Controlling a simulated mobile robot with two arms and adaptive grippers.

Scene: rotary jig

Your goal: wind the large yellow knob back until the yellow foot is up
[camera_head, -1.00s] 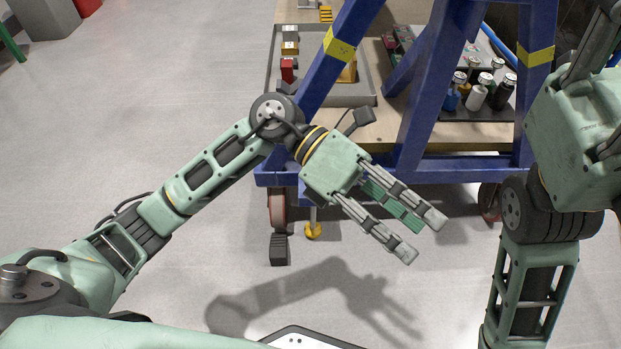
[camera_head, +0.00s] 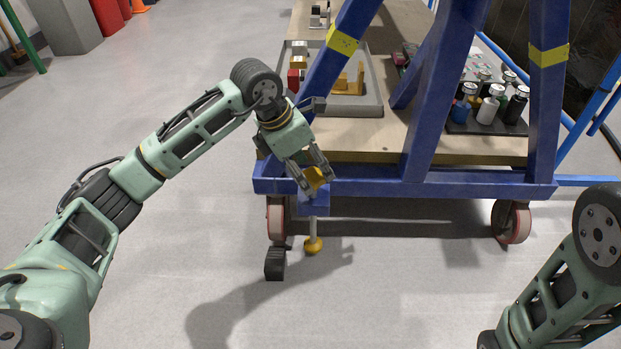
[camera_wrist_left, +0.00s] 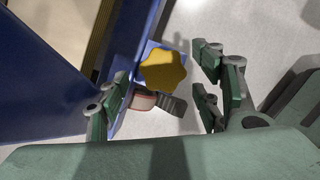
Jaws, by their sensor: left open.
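The large yellow knob (camera_head: 315,176) sits on the blue frame's lower front corner and is partly hidden by my left gripper (camera_head: 311,181) in the head view. In the left wrist view the knob (camera_wrist_left: 163,70) is a lobed star shape, lying between and beyond the open fingers of my left gripper (camera_wrist_left: 158,95). I cannot tell whether a finger touches it. The yellow foot (camera_head: 313,245) hangs on a thin rod below the knob, at or very near the floor. My right arm shows at the lower right, but its gripper is out of view.
Another castor (camera_head: 511,221) is at the right. Bottles stand on a black tray (camera_head: 470,126).

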